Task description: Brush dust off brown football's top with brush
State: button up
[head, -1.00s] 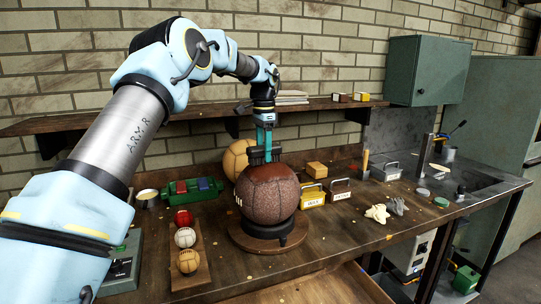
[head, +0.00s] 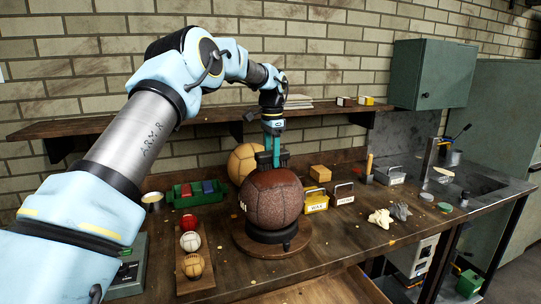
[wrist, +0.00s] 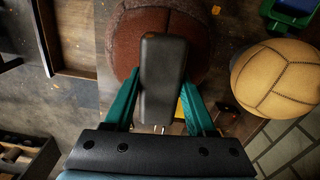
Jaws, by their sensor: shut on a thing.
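The brown football (head: 273,199) sits on a black ring stand on a round wooden base (head: 258,246) on the workbench. It fills the upper middle of the wrist view (wrist: 133,33). My gripper (head: 271,152) points down over the ball's top. It is shut on a dark brush (wrist: 163,78), whose block lies between the teal fingers. In the head view the brush (head: 265,160) is at the ball's top edge; I cannot tell whether its bristles touch the leather. The bristles are mostly hidden, and dust on the top is too small to make out.
A tan ball (head: 241,160) stands behind the football. Small red, white and tan balls sit on a wooden rack (head: 196,281) at left, near a green tray (head: 180,196). A yellow tin (head: 315,201) and pale cloths (head: 381,218) lie right. A shelf (head: 110,123) runs behind.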

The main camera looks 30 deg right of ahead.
jog(key=shift+r+p, duration=0.3)
jog(key=shift+r, duration=3.15)
